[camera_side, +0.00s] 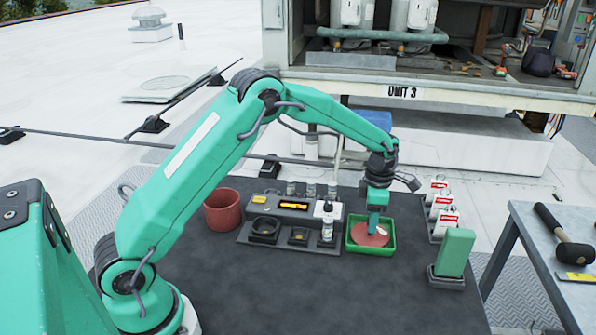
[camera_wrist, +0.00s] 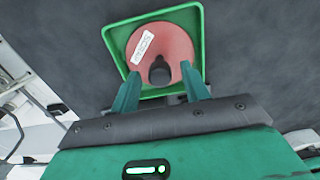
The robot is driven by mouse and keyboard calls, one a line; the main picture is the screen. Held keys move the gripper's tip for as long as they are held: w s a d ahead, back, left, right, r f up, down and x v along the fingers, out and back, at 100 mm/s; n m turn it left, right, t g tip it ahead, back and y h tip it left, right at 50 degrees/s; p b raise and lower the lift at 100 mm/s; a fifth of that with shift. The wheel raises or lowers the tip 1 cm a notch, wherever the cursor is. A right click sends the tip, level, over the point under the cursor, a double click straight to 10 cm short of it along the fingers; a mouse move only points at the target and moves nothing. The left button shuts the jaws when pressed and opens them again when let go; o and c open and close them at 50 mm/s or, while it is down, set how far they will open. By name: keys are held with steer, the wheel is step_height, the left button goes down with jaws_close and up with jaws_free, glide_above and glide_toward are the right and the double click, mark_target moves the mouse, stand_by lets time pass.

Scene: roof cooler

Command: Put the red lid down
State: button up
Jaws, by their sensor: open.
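The red lid (camera_side: 368,236) lies in the green tray (camera_side: 390,249). In the wrist view the round red lid (camera_wrist: 178,44) carries a white label and has a dark knob (camera_wrist: 159,72) near its middle. The green tray's rim (camera_wrist: 204,55) surrounds it there. My gripper (camera_side: 373,228) points down over the tray in the side view. In the wrist view my gripper (camera_wrist: 160,88) is open, with its two teal fingers apart on either side of the knob. I cannot tell whether the fingers touch the lid.
A red-brown pot (camera_side: 222,210) stands left of a grey holder with bottles and dark cups (camera_side: 289,233). Red-and-white cans (camera_side: 441,208) and a green block in a dark base (camera_side: 455,253) stand to the right. The mat's front is clear. A side table holds a hammer (camera_side: 575,251).

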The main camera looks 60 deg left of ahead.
step_height(320, 180, up, 9)
steer(key=shift+r, duration=0.15)
stand_by(0.8)
steer(key=s+a+r+m+t, duration=0.2)
steer(key=s+r+m+t, duration=0.1)
steer(key=s+r+m, duration=1.25)
steer(key=s+f+m+t, duration=0.1)
steer(key=s+f+m, duration=0.1)
steer(key=s+m, duration=0.3)
steer(key=s+f+m+t, duration=0.1)
steer(key=s+f+m, duration=0.2)
steer(key=s, duration=0.9)
steer(key=m, duration=0.3)
steer(key=shift+s+a+t, duration=0.15)
steer(key=shift+s+t, duration=0.1)
steer(key=shift+t, duration=0.05)
